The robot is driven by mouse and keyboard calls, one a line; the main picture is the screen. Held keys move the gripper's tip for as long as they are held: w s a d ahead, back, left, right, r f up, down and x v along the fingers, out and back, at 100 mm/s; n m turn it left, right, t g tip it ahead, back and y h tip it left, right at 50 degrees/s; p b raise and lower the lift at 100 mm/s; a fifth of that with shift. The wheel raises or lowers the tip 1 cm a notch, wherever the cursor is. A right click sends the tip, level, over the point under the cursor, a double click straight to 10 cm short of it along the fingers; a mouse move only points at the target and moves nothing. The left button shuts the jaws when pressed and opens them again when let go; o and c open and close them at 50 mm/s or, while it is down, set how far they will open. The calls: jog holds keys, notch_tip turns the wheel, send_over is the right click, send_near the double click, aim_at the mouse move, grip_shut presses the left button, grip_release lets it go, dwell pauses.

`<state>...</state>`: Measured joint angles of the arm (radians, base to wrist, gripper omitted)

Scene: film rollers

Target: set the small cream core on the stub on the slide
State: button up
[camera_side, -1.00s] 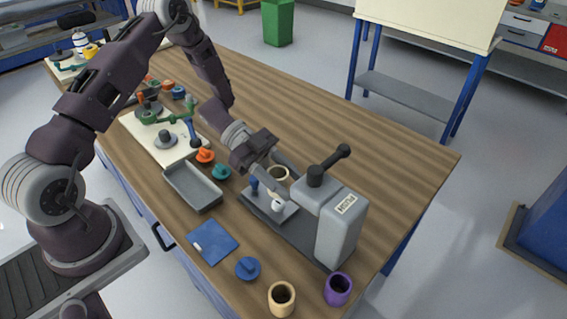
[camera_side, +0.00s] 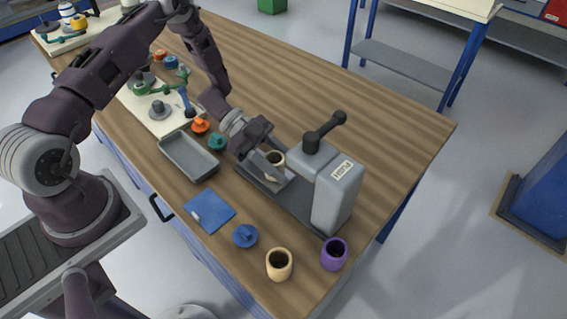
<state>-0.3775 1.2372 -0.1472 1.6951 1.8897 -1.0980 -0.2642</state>
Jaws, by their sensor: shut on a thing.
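The small cream core (camera_side: 275,160) is a short hollow cylinder, open at the top. My gripper (camera_side: 268,165) is shut on it, low over the left end of the dark slide (camera_side: 292,203). The stub is hidden behind my gripper and the core. I cannot tell whether the core is around the stub or just above it.
The grey press with a "PUSH" label (camera_side: 342,170) and a black handle (camera_side: 325,127) stands close on the right. A grey tray (camera_side: 168,160) lies left.

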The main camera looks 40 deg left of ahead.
jog(key=o, duration=1.4)
jog(key=shift+o, duration=0.2)
jog(key=v, duration=0.7)
